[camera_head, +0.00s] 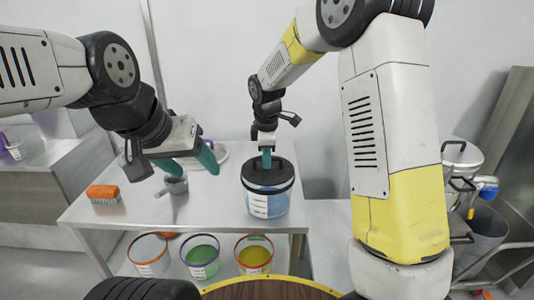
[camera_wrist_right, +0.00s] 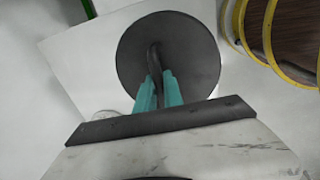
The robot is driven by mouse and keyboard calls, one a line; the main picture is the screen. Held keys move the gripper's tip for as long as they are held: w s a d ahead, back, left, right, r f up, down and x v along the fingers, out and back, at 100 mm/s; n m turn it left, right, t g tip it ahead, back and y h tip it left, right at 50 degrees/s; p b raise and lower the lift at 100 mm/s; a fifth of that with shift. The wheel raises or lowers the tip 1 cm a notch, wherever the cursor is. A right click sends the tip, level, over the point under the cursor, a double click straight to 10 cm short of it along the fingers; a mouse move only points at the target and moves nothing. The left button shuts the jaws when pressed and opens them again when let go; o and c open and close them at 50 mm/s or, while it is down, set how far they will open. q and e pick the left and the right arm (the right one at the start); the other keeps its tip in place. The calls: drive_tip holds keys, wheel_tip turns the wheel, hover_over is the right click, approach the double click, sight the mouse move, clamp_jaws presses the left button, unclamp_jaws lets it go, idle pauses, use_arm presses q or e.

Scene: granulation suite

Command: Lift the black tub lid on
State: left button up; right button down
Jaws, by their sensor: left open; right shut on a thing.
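The black lid (camera_head: 266,171) is a round dark disc with an upright handle. It is at the top of a blue tub (camera_head: 268,205) with a white label, on the steel table. My right gripper (camera_head: 267,158) points down and is shut on the lid's handle. In the right wrist view the teal fingers (camera_wrist_right: 158,92) pinch that handle, and the lid (camera_wrist_right: 185,55) hides the tub. I cannot tell whether the lid is fully seated or slightly above the rim. My left gripper (camera_head: 190,164) is open and empty, left of the tub.
An orange brush (camera_head: 103,193) lies at the table's left (camera_head: 130,210). Coloured-rim tubs, including a green one (camera_head: 201,256), stand on the lower shelf. Metal pots (camera_head: 462,158) are at far right.

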sight(268, 172)
drive_tip(key=shift+f, duration=0.65)
drive_tip(key=c, duration=1.4)
unclamp_jaws()
drive_tip(key=r, duration=0.2)
drive_tip(key=s+r, duration=0.1)
drive_tip(key=r, duration=0.4)
drive_tip(key=shift+s+r, duration=0.25)
drive_tip(key=shift+r, duration=0.05)
drive_tip(key=s+d+r+m+t+y, duration=0.2)
drive_tip(key=s+d+r+m, duration=0.7)
drive_tip(key=s, duration=0.3)
drive_tip(key=s+d+m, duration=0.1)
drive_tip(key=s+m, duration=0.1)
drive_tip(key=s, duration=0.2)
drive_tip(key=s+d+m+t, duration=0.1)
drive_tip(key=s+d+m, duration=0.1)
drive_tip(key=s+m, duration=0.1)
drive_tip(key=s+d+m+t, duration=0.1)
drive_tip(key=s+d+m, duration=0.1)
drive_tip(key=s, duration=0.4)
drive_tip(key=shift+d+f+m, duration=0.2)
drive_tip(key=shift+d+m, duration=0.05)
drive_tip(key=shift+m, duration=0.45)
